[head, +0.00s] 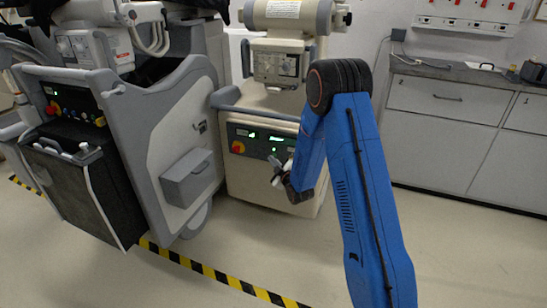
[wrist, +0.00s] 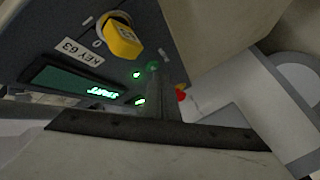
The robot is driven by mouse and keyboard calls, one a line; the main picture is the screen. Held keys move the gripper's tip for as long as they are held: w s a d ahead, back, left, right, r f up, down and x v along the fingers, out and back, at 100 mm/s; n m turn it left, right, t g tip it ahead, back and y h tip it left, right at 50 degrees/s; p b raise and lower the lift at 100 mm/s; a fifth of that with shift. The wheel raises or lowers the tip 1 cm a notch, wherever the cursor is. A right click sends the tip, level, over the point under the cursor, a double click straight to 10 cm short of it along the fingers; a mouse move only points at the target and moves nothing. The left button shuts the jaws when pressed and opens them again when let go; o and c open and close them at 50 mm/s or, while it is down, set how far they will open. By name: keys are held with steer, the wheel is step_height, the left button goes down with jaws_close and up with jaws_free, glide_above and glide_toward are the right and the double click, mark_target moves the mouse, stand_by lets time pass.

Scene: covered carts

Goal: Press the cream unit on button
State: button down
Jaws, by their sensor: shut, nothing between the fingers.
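The cream unit (head: 262,185) stands in the middle of the head view, with a dark control panel (head: 255,142) on its front. The panel shows a red-and-yellow knob and green lit displays. In the wrist view the panel (wrist: 60,30) is close up and tilted, with several small green lights (wrist: 136,75) beside a green display (wrist: 80,86). I cannot tell which light is the on button. My gripper (head: 279,168) is at the panel's lower right. In the wrist view its shut fingers (wrist: 163,88) reach up close to the green lights; contact cannot be told.
Cabinets (head: 440,120) line the right. Yellow-black tape (head: 215,276) crosses the open floor.

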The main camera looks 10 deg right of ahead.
steer(key=shift+s+a, duration=0.2)
steer(key=shift+s, duration=0.05)
steer(key=shift+s+a, duration=0.75)
steer(key=shift+s, duration=0.3)
steer(key=shift+s+a, duration=0.7)
steer(key=shift+s, duration=0.3)
steer(key=s+d+r+m+g+h, duration=0.1)
steer(key=s+d+r+m+g, duration=0.2)
steer(key=s+r, duration=0.5)
steer(key=s+d+r+m+g+h, duration=0.1)
steer(key=s+d+r+m+g, duration=0.15)
steer(key=s+r, duration=0.65)
steer(key=s+r+m+g, duration=0.2)
steer(key=s+m+g, duration=0.1)
steer(key=s, duration=1.5)
steer(key=s+d+r+m+g+h, duration=0.1)
steer(key=s+r+m+g, duration=0.1)
steer(key=s, duration=1.7)
steer(key=shift+d+m+g, duration=0.3)
steer(key=shift+m+g, duration=0.35)
steer(key=shift+g, duration=0.2)
